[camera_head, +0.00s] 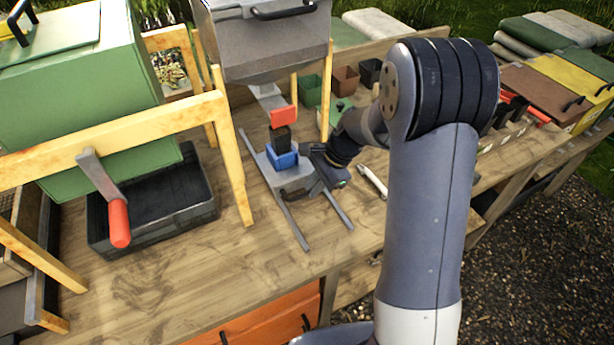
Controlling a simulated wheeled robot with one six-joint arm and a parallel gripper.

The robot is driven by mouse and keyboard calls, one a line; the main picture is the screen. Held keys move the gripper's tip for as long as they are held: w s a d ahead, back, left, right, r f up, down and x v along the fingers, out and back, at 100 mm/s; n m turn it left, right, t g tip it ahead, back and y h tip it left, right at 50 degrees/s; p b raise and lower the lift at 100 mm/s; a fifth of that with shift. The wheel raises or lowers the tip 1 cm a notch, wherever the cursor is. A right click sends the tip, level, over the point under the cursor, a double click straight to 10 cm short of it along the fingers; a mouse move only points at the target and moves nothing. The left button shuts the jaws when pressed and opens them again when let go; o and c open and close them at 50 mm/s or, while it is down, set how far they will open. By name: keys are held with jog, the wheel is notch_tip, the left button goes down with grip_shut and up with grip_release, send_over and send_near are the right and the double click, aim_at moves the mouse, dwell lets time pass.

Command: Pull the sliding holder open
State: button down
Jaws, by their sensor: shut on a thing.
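The sliding holder (267,166) is a grey plate between two grey rails on the workbench, under a grey box. A blue part (283,158), a black part (280,138) and a red part (284,115) are lined up on or above it, from front to back. A dark handle (292,193) is at the holder's front edge. My gripper (312,184) reaches in from the right and is shut at this handle. The exact grip is small and partly hidden by the gripper itself. The rails run on in front of the plate.
A green box (85,100) on a wooden frame stands left, with a red-handled crank (118,215) and a black tray (155,240). The grey box (262,45) overhangs the holder's back. A wrench (372,181) lies to the right. Bench top in front of the rails is clear.

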jog(key=s+d, duration=0.1)
jog(key=s, duration=0.3)
jog(key=s+d+b, duration=0.1)
jog(key=s+d, duration=0.1)
jog(key=s, duration=0.2)
jog(key=s+d, duration=0.2)
jog(key=s, duration=0.2)
jog(key=c, duration=1.5)
grip_release()
jog(key=shift+o, duration=0.2)
jog(key=v, duration=1.1)
jog(key=shift+f, duration=0.1)
